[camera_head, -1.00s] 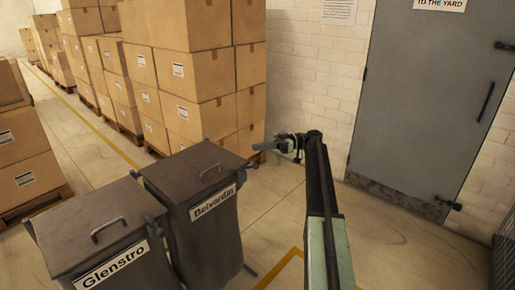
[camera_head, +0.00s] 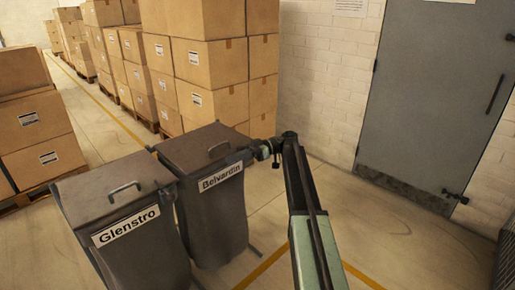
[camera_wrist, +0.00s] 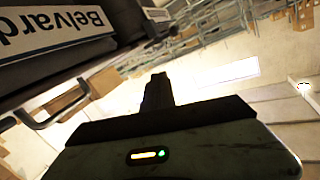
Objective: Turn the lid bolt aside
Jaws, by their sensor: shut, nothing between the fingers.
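Two dark lidded bins stand side by side in the head view, the Glenstro bin (camera_head: 140,250) at left and the Belvardin bin (camera_head: 215,225) to its right. Both lids are down, each with a bar handle on top. My gripper (camera_head: 240,158) is shut and empty at the right front edge of the Belvardin lid (camera_head: 200,148), just above its label. Contact cannot be told. In the wrist view my shut gripper (camera_wrist: 158,88) points past the Belvardin label (camera_wrist: 55,28), and a bar handle (camera_wrist: 45,120) shows at left. I cannot make out a lid bolt.
Stacked cartons (camera_head: 205,75) on pallets stand behind the bins, and more cartons (camera_head: 35,130) stand at left. A grey door (camera_head: 440,100) with a dark latch (camera_head: 455,196) is at right. The floor (camera_head: 400,245) between the bins and the door is clear.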

